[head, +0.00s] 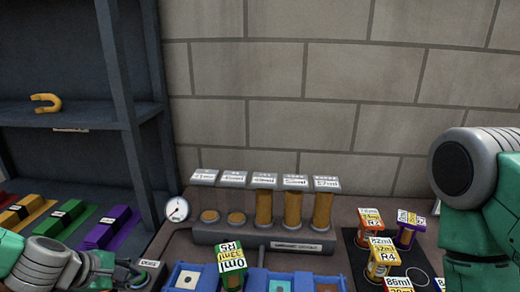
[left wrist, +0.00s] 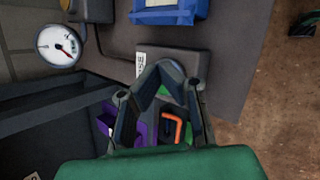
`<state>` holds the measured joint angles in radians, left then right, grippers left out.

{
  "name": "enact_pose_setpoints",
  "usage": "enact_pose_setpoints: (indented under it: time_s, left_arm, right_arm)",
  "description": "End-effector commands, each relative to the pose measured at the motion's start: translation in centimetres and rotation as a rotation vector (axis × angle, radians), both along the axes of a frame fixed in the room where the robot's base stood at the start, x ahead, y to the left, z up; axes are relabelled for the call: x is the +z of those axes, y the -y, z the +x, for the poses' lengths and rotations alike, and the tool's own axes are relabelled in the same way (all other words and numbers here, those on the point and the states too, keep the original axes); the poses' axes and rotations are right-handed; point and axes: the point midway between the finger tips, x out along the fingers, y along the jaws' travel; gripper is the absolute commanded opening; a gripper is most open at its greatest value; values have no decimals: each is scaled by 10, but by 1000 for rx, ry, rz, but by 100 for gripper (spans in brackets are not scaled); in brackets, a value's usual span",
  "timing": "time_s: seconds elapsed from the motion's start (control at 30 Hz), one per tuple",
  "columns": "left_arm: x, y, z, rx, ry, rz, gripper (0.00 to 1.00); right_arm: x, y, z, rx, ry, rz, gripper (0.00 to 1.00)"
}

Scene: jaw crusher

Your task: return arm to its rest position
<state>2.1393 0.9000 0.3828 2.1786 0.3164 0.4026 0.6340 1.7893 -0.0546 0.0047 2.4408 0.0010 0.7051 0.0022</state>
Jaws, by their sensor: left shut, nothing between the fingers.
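My left arm (head: 45,265) comes in low at the left edge of the head view. Its gripper (head: 132,274) is beside a small grey box with a white label (head: 150,264). In the left wrist view the fingers of my left gripper (left wrist: 160,68) are drawn together in front of that box (left wrist: 172,62), with nothing between them. They partly hide a round greenish part on the box. I cannot tell whether the fingers touch it. My right arm (head: 485,190) shows at the right edge of the head view, its gripper out of view.
A dial gauge (head: 177,209) stands behind the left gripper. A rack of labelled tubes (head: 264,238) is at the back of the table. Blue bins (head: 188,277) stand in front. Labelled cans (head: 381,258) sit at the right. A dark shelf (head: 60,112) rises at the left.

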Motion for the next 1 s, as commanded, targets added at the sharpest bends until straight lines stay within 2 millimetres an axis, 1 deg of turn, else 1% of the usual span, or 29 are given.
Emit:
enact_pose_setpoints:
  time_s: [0.03,0.07,0.1,0.17,0.2,0.27,0.3,0.4,0.5,0.6,0.7,0.73,0.8,1.0]
  left_arm:
    - [-22,11,-21,-92,-32,75,0]
    - [-34,16,-33,-153,-44,127,0]
    - [-51,21,-53,-243,-65,195,0]
    - [-76,27,-84,-393,-93,300,0]
    - [-91,30,-107,-500,-109,365,0]
    - [-110,31,-140,-664,-133,456,0]
    - [-120,31,-161,-770,-144,508,0]
    - [-137,26,-206,-1009,-163,608,0]
    - [-147,20,-242,-1222,-169,677,0]
    - [-153,14,-274,-1417,-170,727,0]
    - [-155,7,-301,-1603,-164,760,0]
    - [-169,9,-293,-1583,-154,766,0]
    - [-187,11,-288,-1583,-145,775,0]
    - [-227,16,-278,-1605,-121,801,0]
  right_arm:
    - [0,0,0,0,0,0,40]
    - [0,0,0,0,0,0,40]
    - [0,0,0,0,0,0,40]
    - [0,0,0,0,0,0,40]
    - [0,0,0,0,0,0,40]
    - [0,0,0,0,0,0,40]
    - [0,0,0,0,0,0,40]
    - [0,0,0,0,0,0,40]
    - [0,0,0,0,0,0,40]
    - [0,0,0,0,0,0,40]
    - [-1,0,0,0,0,0,40]
    - [-15,0,1,0,1,0,40]
    - [-33,0,0,0,1,0,40]
    - [-77,0,0,0,0,0,40]
